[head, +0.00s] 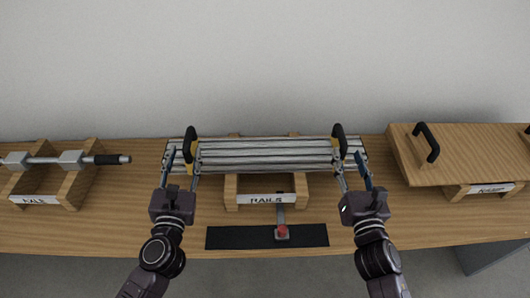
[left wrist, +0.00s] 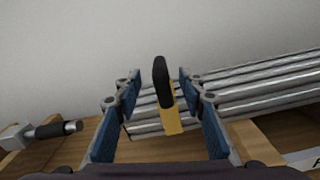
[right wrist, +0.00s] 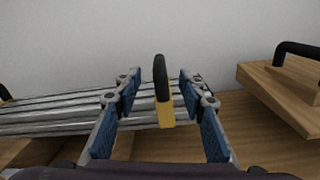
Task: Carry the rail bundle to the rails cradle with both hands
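The rail bundle (head: 265,152) is a stack of silver rails with a yellow strap and black handle near each end. It lies over the wooden rails cradle (head: 231,190) labelled RAILS; whether it is fully seated I cannot tell. My left gripper (head: 182,160) is open, its blue-padded fingers on either side of the left handle (left wrist: 160,80), with gaps visible in the left wrist view. My right gripper (head: 351,161) is open around the right handle (right wrist: 161,80), also with gaps on both sides. The cradle's upper part is hidden under the rails.
An axle (head: 45,160) rests on a wooden cradle labelled AXLE (head: 70,188) at left. A wooden panel (head: 480,150) with black handles sits on a labelled stand at right. A black strip (head: 235,238) with a red-knobbed lever (head: 282,231) lies at the table's front edge.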

